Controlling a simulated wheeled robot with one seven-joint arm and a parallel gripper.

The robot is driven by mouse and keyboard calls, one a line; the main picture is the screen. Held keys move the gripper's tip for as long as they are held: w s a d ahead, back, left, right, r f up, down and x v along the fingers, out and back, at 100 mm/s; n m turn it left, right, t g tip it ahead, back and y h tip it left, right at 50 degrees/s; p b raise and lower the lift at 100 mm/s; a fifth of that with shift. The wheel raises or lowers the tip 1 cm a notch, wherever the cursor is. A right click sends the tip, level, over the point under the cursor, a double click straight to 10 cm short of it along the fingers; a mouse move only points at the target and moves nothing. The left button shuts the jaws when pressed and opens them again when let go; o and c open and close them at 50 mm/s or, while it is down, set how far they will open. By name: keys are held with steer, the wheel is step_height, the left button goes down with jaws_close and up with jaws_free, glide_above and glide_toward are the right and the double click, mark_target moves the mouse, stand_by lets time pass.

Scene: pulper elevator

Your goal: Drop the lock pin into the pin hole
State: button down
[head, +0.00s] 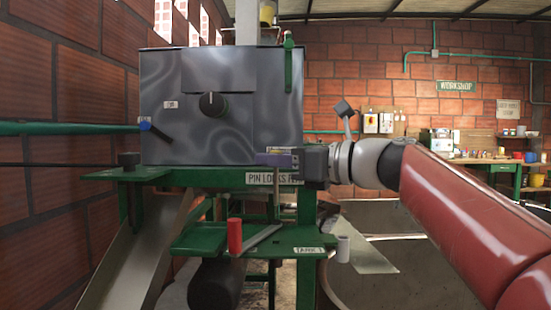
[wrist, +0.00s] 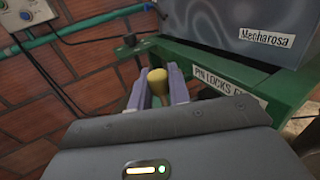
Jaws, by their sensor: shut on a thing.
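My gripper (head: 277,159) is shut on the lock pin, in front of the grey machine box, just above the green beam with the "PIN LOCKS" sign (head: 266,179). In the wrist view the pin's yellow knob (wrist: 157,80) sits between the two purple fingers of my gripper (wrist: 157,90). In the head view a thin upright rod (head: 276,206) shows below the gripper, apparently the pin's shaft. I cannot make out the pin hole in either view. The sign also shows in the wrist view (wrist: 230,87), to the right of the fingers.
The grey machine box (head: 222,110) with a black dial stands close behind the gripper. Below is a green shelf (head: 205,238) with a red cylinder (head: 235,236) and a flat grey bar (head: 256,239). A metal chute (head: 135,255) slopes down at the left.

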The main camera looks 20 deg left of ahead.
mark_target(275, 191)
steer(key=shift+f+b, duration=2)
steer(key=shift+f, duration=0.85)
steer(key=shift+p, duration=0.8)
steer(key=shift+f+b, duration=1.75)
steer(key=shift+f, duration=0.65)
steer(key=c, duration=1.2)
jaws_free()
steer(key=shift+c, duration=0.2)
steer(key=shift+d, duration=0.1)
steer(key=v, duration=0.7)
steer(key=shift+s+d, duration=0.1)
steer(key=shift+d, duration=0.2)
